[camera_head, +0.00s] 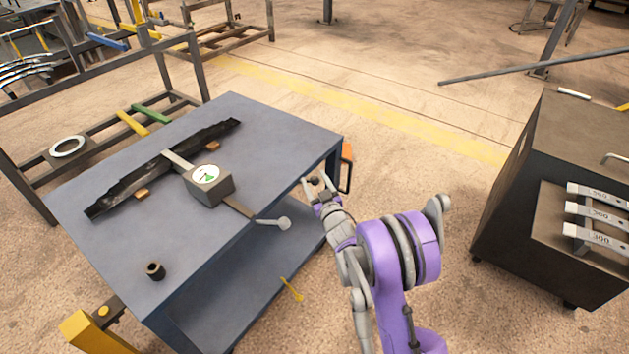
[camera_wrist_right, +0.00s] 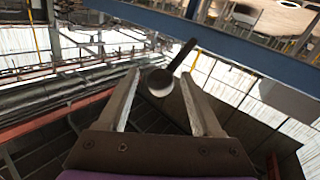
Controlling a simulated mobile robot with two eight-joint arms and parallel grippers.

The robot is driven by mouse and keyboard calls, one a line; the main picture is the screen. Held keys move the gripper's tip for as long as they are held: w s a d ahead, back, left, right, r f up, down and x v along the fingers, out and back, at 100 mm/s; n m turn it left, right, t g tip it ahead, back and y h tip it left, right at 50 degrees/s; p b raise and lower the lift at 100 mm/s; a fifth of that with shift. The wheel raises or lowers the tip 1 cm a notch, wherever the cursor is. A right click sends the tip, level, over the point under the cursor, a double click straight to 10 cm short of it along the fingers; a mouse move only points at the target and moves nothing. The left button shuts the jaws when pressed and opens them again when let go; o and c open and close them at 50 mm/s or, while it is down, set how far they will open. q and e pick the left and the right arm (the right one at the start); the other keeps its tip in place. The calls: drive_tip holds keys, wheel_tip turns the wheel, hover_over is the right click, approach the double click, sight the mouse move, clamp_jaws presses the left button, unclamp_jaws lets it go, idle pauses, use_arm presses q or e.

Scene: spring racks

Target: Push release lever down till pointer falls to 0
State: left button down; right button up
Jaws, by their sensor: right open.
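A grey gauge box (camera_head: 208,187) sits on the blue-grey table with a white dial (camera_head: 205,174) on top. The dial has a green sector; the pointer's reading is too small to tell. A release lever (camera_head: 271,222) reaches from the box past the table's front edge and ends in a round pale knob (camera_head: 285,223). My right gripper (camera_head: 316,182) is open and empty, beside the table's right corner, apart from the lever. In the right wrist view, a round pale knob on a dark bar (camera_wrist_right: 160,82) shows between the open fingers (camera_wrist_right: 160,72), beyond them. My left gripper is out of view.
A dark leaf spring (camera_head: 150,172) lies across the table (camera_head: 265,130) behind the gauge box. A small black cylinder (camera_head: 154,270) stands at the table's left front. A dark cabinet (camera_head: 520,160) with numbered bars stands at right.

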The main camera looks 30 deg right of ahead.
drive_tip(key=shift+w, duration=0.2)
drive_tip(key=shift+c, duration=0.2)
clamp_jaws()
idle(1.2)
